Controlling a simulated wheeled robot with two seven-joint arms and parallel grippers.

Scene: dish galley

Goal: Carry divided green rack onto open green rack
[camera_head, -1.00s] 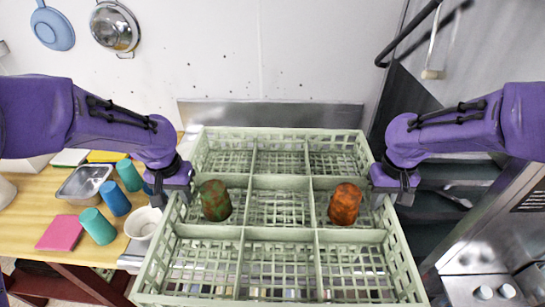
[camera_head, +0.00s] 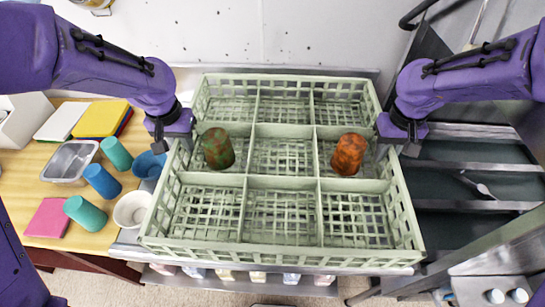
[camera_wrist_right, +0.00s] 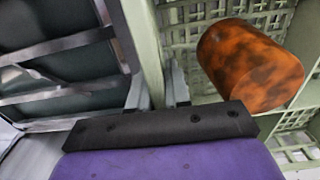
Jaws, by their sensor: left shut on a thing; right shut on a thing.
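The divided green rack (camera_head: 283,184) is a pale green grid tray with several compartments, in the middle of the head view. A green-brown mottled cup (camera_head: 217,149) stands in its middle-left compartment, and an orange-brown mottled cup (camera_head: 348,154) in its middle-right one. My left gripper (camera_head: 172,145) is shut on the rack's left wall. My right gripper (camera_head: 405,146) is shut on its right wall. The right wrist view shows the right fingers (camera_wrist_right: 160,95) on the wall, beside the orange cup (camera_wrist_right: 250,66). I cannot make out a separate open green rack; anything under the divided rack is mostly hidden.
A wooden table (camera_head: 40,180) at left holds blue and teal cups, a metal pan (camera_head: 70,161), a white bowl (camera_head: 131,209) and a pink block (camera_head: 48,218). Dark shelving with metal rails (camera_head: 465,167) stands close on the right. A wall is behind.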

